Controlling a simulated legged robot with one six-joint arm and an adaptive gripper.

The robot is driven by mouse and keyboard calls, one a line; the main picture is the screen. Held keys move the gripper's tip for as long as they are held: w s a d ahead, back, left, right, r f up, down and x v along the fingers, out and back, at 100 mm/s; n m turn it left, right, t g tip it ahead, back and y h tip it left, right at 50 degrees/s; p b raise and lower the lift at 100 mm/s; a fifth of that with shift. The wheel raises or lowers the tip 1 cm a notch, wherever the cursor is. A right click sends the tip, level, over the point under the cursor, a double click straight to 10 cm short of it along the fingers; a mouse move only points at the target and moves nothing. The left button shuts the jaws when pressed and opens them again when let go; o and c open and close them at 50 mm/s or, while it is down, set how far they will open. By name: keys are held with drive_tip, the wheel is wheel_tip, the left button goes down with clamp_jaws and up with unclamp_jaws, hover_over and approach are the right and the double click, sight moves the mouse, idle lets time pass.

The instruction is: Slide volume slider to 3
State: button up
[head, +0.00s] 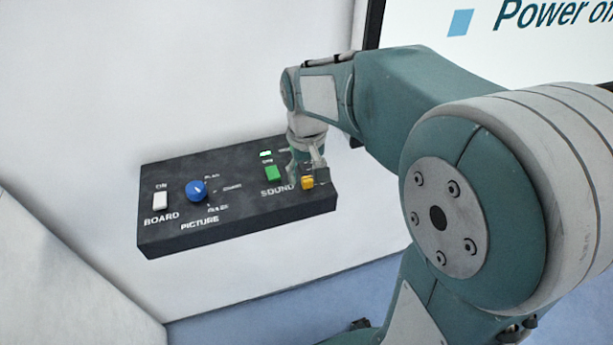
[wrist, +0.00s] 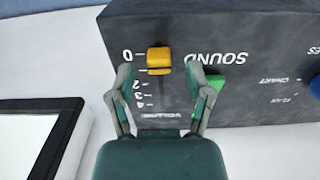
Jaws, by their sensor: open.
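The volume slider is a yellow knob (wrist: 159,60) in a slot on the dark control panel (head: 165,238). In the wrist view it sits near the 0 end of a scale whose marks run down past 2, 3 and 4 to the word VOLUME. My gripper (wrist: 160,72) is open, with one finger on each side of the slider and visible gaps to it. In the head view the yellow knob (head: 307,183) shows at the panel's right end, partly beside my fingers, and the rest of the slot is hidden there.
Left of the slider in the head view are a green SOUND switch (head: 272,173), a blue PICTURE dial (head: 196,190) and a white BOARD switch (head: 160,200). A screen (head: 470,30) is at the upper right. The white wall (head: 90,80) lies behind the panel.

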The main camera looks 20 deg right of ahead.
drive_tip(key=shift+f, duration=0.85)
clamp_jaws()
drive_tip(key=w, duration=0.6)
drive_tip(key=shift+w, duration=0.3)
unclamp_jaws()
